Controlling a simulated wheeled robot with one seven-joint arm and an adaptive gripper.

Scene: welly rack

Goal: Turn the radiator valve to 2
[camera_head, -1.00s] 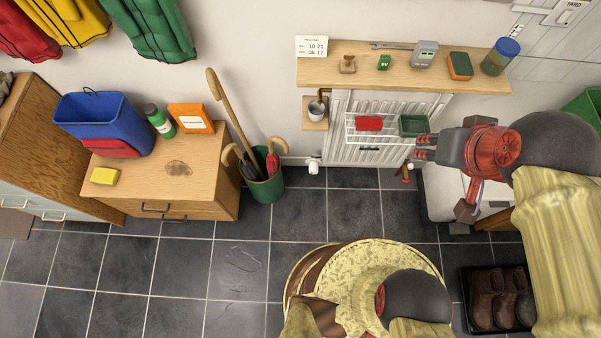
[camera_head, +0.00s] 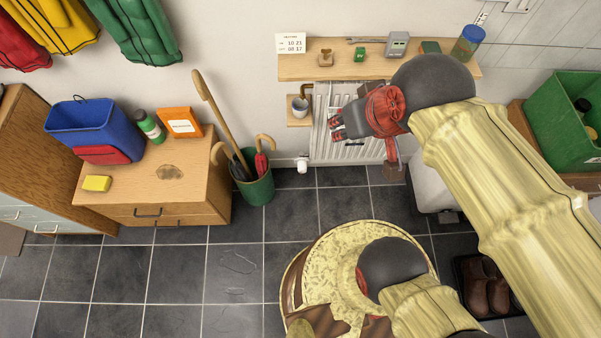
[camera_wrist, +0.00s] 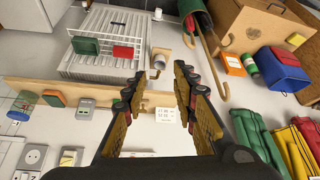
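The white radiator valve (camera_head: 302,165) sits low at the left end of the radiator (camera_head: 345,150), just right of the umbrella bin. Its numbers are too small to read. In the wrist view, which is upside down, the valve (camera_wrist: 157,13) is a small white knob near the top edge. My gripper (camera_head: 335,126) is in front of the radiator, above and right of the valve, and apart from it. In the wrist view my gripper (camera_wrist: 160,88) has its two fingers spread with nothing between them. My arm hides part of the radiator.
A wooden shelf (camera_head: 300,68) with small items runs above the radiator. A small bracket with a mug (camera_head: 299,107) is above the valve. A green bin (camera_head: 255,187) with umbrellas stands left of it. A wire rack (camera_wrist: 104,52) hangs on the radiator.

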